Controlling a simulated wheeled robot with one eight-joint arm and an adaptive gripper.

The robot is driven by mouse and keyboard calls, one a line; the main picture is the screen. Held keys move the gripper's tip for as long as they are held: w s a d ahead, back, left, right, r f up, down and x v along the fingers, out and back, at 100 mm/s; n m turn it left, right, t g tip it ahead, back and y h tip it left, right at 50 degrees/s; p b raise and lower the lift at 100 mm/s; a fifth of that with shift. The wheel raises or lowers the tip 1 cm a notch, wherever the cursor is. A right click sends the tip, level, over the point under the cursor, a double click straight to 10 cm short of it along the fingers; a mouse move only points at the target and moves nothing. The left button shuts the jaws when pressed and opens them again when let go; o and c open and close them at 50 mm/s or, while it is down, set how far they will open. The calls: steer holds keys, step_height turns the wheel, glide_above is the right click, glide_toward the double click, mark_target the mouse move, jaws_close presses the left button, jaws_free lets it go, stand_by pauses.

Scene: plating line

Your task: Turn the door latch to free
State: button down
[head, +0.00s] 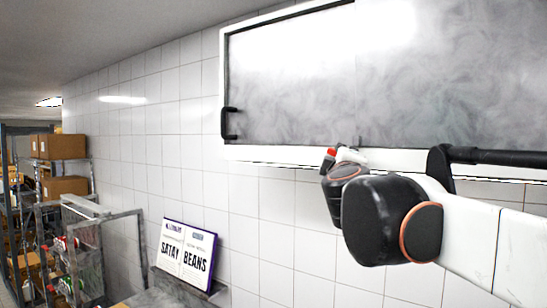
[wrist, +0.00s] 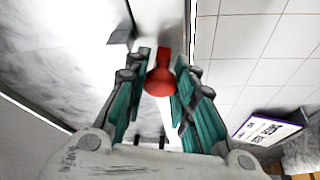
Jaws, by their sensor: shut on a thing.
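The door latch is a red knob with a stem (wrist: 160,78). In the wrist view it sits between the two teal-lined fingers of my gripper (wrist: 160,90), which is shut on it. In the head view a small red part (head: 331,152) shows beside my gripper (head: 345,157) at the lower edge of the door. The door is a grey, cloudy panel (head: 290,90) in a white frame on the tiled wall. My wrist hides most of the latch and fingers in the head view.
A black handle (head: 230,123) is at the panel's left edge. A sign reading "SATAY BEANS" (head: 186,252) stands against the wall below; it also shows in the wrist view (wrist: 266,130). Shelves with boxes (head: 62,147) stand at the far left.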

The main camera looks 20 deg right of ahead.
steer(key=shift+n+g+y, duration=0.3)
steer(key=shift+n+y, duration=0.1)
steer(key=shift+n, duration=0.8)
steer(key=c, duration=1.3)
jaws_free()
steer(key=shift+a, duration=0.1)
steer(key=v, duration=0.8)
